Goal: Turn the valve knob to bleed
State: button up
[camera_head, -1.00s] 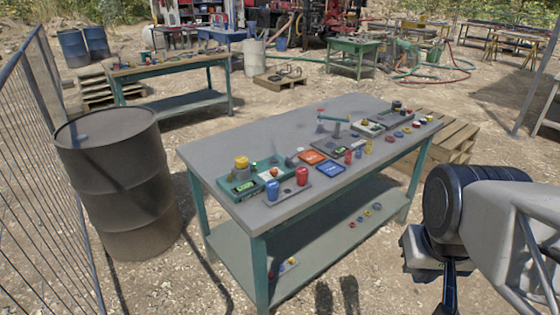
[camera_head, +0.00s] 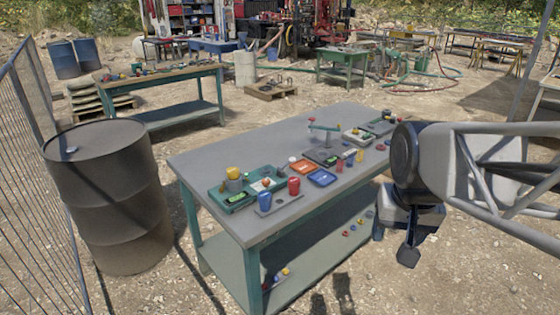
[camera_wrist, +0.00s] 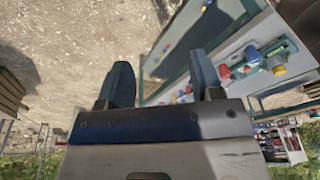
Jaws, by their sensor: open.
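The workbench (camera_head: 215,150) holds several small devices, and I cannot tell for certain which one carries the valve knob. A green tray unit with a yellow round cap (camera_head: 233,174) is at its near left. A grey device with a teal lever (camera_head: 323,128) stands near the middle. Any bleed marking is too small to read. My gripper (camera_head: 408,255) hangs beyond the bench's right side, pointing down, apart from everything.
A dark drum (camera_head: 112,200) stands left of the bench. A lower shelf (camera_head: 320,245) holds small coloured parts.

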jog(key=w+a+r+m, duration=0.1)
jog(key=w+a, duration=0.2)
jog(key=w, duration=0.5)
jog(key=w+a+r+m, duration=0.1)
jog(key=w+a, duration=0.1)
jog(key=w, duration=0.6)
jog(key=m+g, duration=0.2)
jog(key=m, duration=0.3)
send_over(266, 180)
notch_tip(266, 180, down, 18)
jog(key=shift+s+d+f, duration=0.1)
jog(key=shift+s+d, duration=0.05)
jog(key=shift+a+f, duration=0.2)
jog(key=shift+f, duration=0.1)
jog(key=shift+f, duration=3.8)
jog(key=c, duration=0.9)
